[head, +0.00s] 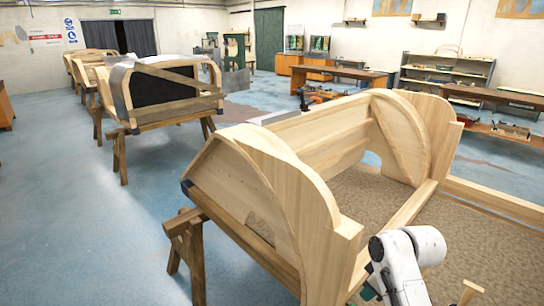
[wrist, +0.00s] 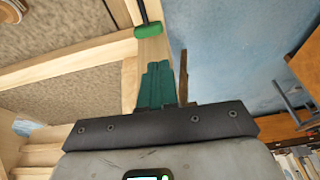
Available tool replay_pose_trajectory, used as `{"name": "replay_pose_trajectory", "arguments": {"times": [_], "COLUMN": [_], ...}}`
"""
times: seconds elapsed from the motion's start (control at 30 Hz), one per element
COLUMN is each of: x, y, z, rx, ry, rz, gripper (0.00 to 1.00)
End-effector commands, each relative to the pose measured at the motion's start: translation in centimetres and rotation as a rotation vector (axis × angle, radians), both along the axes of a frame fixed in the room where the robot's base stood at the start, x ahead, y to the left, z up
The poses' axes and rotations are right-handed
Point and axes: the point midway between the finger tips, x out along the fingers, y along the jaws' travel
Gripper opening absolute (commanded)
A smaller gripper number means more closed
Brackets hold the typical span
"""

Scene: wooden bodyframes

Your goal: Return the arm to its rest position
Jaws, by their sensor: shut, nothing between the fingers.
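My gripper (wrist: 158,68) shows in the wrist view as teal fingers beyond a dark screwed bar. The fingers are together with nothing held between them. Behind them is a pale wooden beam of the bodyframe (wrist: 80,62); I cannot tell how far apart they are. In the head view my white arm reaches in at the bottom right, in front of the large bodyframe (head: 285,190). The gripper end is not clearly visible there.
A green-ended black rod (wrist: 148,30) lies over the beam near my fingertips. A wooden trestle (head: 188,250) supports the near frame. Another bodyframe (head: 160,100) stands farther left. Blue floor (head: 80,230) is clear at left. Benches (head: 340,72) and shelves (head: 445,75) line the back.

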Motion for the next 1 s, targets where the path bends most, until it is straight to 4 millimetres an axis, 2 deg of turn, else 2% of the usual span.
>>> {"name": "replay_pose_trajectory", "arguments": {"times": [0.03, 0.17, 0.2, 0.33, 0.5, 0.7, 0.8, 0.9, 1.0], "x": [-1.5, -6.2, -7.9, -13.6, -21.4, -30.1, -33.1, -34.9, -35.8], "y": [0.9, 2.7, 3.1, 3.9, 3.7, 2.2, 1.4, 0.7, 0.4], "z": [-1.5, -4.9, -5.9, -8.5, -10.6, -11.0, -10.6, -10.3, -10.0], "rx": [0.012, 0.035, 0.04, 0.044, 0.024, -0.033, -0.061, -0.08, -0.09], "ry": [0.015, 0.049, 0.062, 0.1, 0.147, 0.187, 0.196, 0.2, 0.2], "rz": [-0.018, -0.112, -0.146, -0.257, -0.407, -0.572, -0.63, -0.667, -0.685], "gripper": [0.0, 0.0, 0.0, 0.0, 0.0, 0.0, 0.0, 0.0, 0.0]}}
